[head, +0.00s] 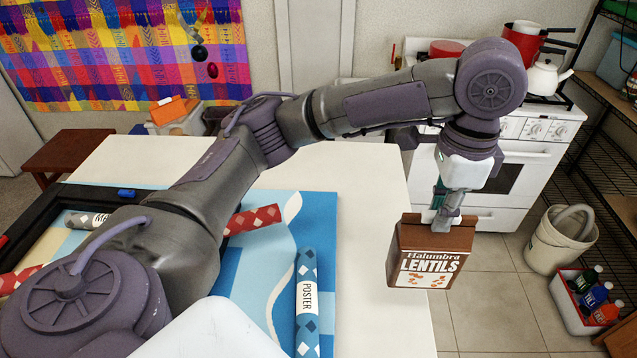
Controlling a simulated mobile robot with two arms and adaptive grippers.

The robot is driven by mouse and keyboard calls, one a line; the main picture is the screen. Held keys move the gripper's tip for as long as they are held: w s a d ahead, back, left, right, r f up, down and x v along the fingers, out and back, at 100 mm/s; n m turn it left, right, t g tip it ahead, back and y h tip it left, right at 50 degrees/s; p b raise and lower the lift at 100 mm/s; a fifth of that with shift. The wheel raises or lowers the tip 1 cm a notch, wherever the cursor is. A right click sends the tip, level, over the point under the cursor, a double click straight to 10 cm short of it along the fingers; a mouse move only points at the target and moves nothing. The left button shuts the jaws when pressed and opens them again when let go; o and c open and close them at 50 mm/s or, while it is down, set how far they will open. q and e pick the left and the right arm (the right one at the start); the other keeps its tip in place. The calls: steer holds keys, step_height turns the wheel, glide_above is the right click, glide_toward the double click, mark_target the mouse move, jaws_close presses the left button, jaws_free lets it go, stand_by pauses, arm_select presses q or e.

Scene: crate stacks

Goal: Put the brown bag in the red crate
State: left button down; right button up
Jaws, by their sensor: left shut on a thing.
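My left gripper (447,215) is shut on the top of the brown bag (430,252), which is labelled "Halumbra Lentils". The bag hangs upright, past the right edge of the table and above the tiled floor as seen here. A red crate (562,306) with a pale side stands on the floor at the lower right and holds several bottles (597,294) with dark, blue and orange colours. The bag is to the left of the crate in the picture and apart from it. My right gripper is not in view.
A white table (385,215) bears poster tubes (307,300) and a blue sheet. A pale bucket (553,243) stands behind the crate. Dark wire shelves (600,165) are at the right, and a white stove (530,165) is behind. Floor tiles left of the crate are clear.

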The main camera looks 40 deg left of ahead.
arm_select(q)
steer(key=w+a+f+p, duration=0.3)
steer(key=a+f+p, duration=0.1)
steer(key=a+f, duration=0.6)
steer(key=shift+w+a+f, duration=0.2)
steer(key=shift+a+f, duration=0.15)
steer(key=shift+a, duration=0.2)
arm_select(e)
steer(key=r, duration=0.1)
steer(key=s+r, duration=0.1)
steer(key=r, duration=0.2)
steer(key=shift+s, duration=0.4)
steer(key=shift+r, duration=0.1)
arm_select(q)
steer(key=c, duration=1.1)
jaws_free()
steer(key=shift+f, duration=0.1)
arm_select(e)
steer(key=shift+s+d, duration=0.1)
